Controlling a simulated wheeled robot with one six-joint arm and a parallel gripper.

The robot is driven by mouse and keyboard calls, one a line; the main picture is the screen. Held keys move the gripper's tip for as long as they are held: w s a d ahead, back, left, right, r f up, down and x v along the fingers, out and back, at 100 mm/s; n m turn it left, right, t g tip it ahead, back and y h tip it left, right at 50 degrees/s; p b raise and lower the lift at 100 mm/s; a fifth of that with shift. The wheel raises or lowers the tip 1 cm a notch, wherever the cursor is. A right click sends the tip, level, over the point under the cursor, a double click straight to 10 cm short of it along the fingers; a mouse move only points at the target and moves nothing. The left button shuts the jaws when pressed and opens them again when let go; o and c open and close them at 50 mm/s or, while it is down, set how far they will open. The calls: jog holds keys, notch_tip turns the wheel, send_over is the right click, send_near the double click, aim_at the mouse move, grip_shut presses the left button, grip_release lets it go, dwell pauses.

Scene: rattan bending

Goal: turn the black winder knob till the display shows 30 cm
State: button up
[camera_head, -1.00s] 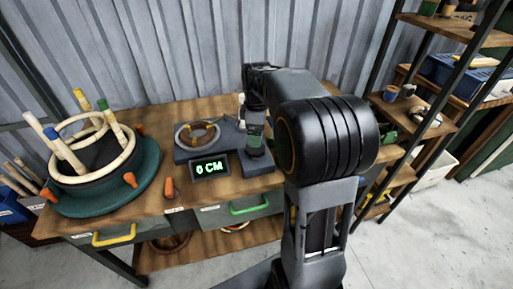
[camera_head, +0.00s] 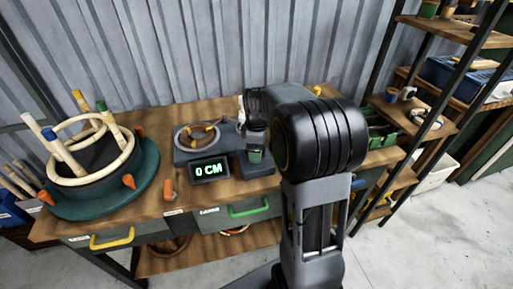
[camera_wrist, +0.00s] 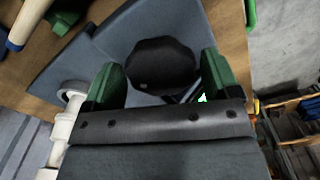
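The black winder knob (camera_wrist: 162,65) is a dark, many-sided disc on the grey winder base (camera_wrist: 95,45). In the wrist view it lies between the two green fingers of my gripper (camera_wrist: 160,80), which stand apart on either side. Thin gaps show beside it; I cannot tell whether the fingertips reach down around it. In the head view my gripper (camera_head: 254,156) is over the right part of the winder and hides the knob. The display (camera_head: 209,170) reads 0 CM in green. A ring of rattan (camera_head: 198,137) lies on the winder's left plate.
A round green-based jig (camera_head: 140,178) with pegs and pale hoops stands at the left of the wooden bench (camera_head: 180,200). An orange peg (camera_head: 169,190) is near the front edge. A shelf rack (camera_head: 432,85) stands at the right.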

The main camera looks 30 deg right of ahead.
jog(key=c, duration=0.7)
jog(key=m+p, duration=0.1)
jog(key=m, duration=0.4)
jog(key=shift+a+r+p, duration=0.1)
jog(key=shift+p, duration=0.3)
jog(key=m+p, duration=0.1)
jog(key=m, duration=0.3)
jog(key=shift+a+m, duration=0.1)
jog(key=shift+m, duration=0.2)
jog(key=m+p, duration=0.1)
jog(key=m, duration=0.5)
jog(key=shift+a, duration=0.1)
jog(key=m+p, duration=0.1)
jog(key=m, duration=0.4)
jog(key=shift+a+m, duration=0.1)
jog(key=shift+m, duration=0.3)
jog(key=shift+m, duration=0.3)
